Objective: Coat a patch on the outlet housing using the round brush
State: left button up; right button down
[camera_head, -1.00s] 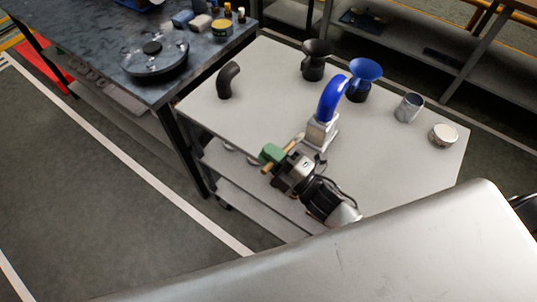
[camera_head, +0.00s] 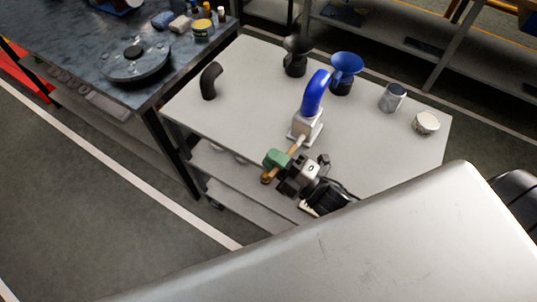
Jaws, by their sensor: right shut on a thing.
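The outlet housing seems to be the upright piece with a pale grey block base (camera_head: 306,126) and a curved blue pipe (camera_head: 314,92) on the white table. My right gripper (camera_head: 281,161) is at the table's near edge, just in front of the housing, with a green block at its fingers. It is shut on the round brush, whose wooden handle (camera_head: 267,178) sticks out toward the lower left. The brush's front end points up at the grey base and appears close to it. I cannot tell whether they touch. My left gripper is not in view.
On the white table (camera_head: 235,70) stand a black elbow pipe (camera_head: 210,81), a black flared piece (camera_head: 296,56), a blue flared piece (camera_head: 345,72), a metal cup (camera_head: 392,97) and a round tin (camera_head: 426,123). A dark workbench (camera_head: 95,55) is at the left.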

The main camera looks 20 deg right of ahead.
jog(key=shift+s+d+r+p, duration=0.1)
jog(key=shift+s+d+p, duration=0.2)
jog(key=shift+s+d, duration=0.55)
jog(key=w+a, duration=0.4)
jog(key=w, duration=0.1)
jog(key=shift+a, duration=0.15)
jog(key=shift+s+a, duration=0.95)
jog(key=shift+a, duration=0.25)
jog(key=shift+s+a, duration=0.9)
jog(key=shift+a, duration=0.25)
jog(key=shift+s+a, duration=0.95)
jog(key=shift+a, duration=0.25)
